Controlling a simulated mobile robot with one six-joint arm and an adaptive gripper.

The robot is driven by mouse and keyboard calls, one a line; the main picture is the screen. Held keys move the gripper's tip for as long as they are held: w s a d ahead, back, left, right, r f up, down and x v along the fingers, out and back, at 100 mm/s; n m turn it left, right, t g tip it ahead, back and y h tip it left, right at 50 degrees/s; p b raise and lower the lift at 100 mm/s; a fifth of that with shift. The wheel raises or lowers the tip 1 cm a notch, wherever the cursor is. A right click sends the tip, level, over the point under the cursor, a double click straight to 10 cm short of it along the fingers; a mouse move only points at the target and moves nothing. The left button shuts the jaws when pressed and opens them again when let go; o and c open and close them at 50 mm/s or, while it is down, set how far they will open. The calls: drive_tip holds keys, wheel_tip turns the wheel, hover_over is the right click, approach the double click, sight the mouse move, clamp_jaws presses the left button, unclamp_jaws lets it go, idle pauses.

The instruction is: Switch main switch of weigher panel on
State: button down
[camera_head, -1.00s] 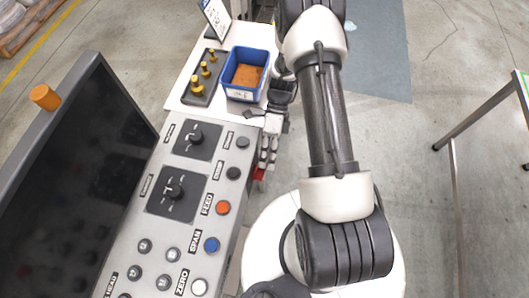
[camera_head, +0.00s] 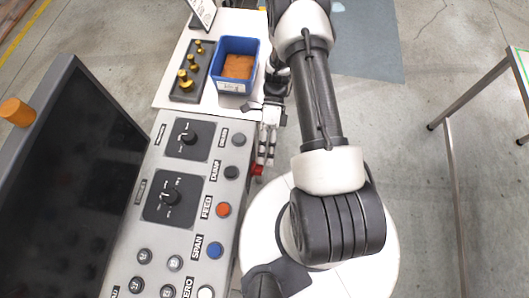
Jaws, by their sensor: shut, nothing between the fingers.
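The weigher panel (camera_head: 206,157) is a sloping grey console at the left. It bears two black rotary knobs on dark plates, an upper one (camera_head: 187,139) and a lower one (camera_head: 169,197). A small red part (camera_head: 258,169) shows at the panel's right edge, partly hidden by my fingers. I cannot tell from the pictures which of these is the main switch. My gripper (camera_head: 264,160) is shut and empty, pointing down the picture along the panel's right edge, with its tips close to the red part. I cannot tell whether they touch it.
The panel has a red FEED button (camera_head: 223,210), a blue SPAN button (camera_head: 215,250) and several others. A dark screen (camera_head: 70,190) stands left. Beyond are a blue bin (camera_head: 218,83) and brass weights (camera_head: 186,84). Floor right of my arm is clear up to a table (camera_head: 480,97).

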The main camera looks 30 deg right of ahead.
drive_tip(key=shift+f+g+y+b, duration=0.3)
drive_tip(key=shift+g+y+b, duration=0.15)
drive_tip(key=shift+g, duration=0.15)
drive_tip(key=shift+f+b, duration=0.3)
drive_tip(key=shift+b, duration=0.2)
idle(1.4)
drive_tip(key=v, duration=1.2)
drive_tip(key=shift+r, duration=0.1)
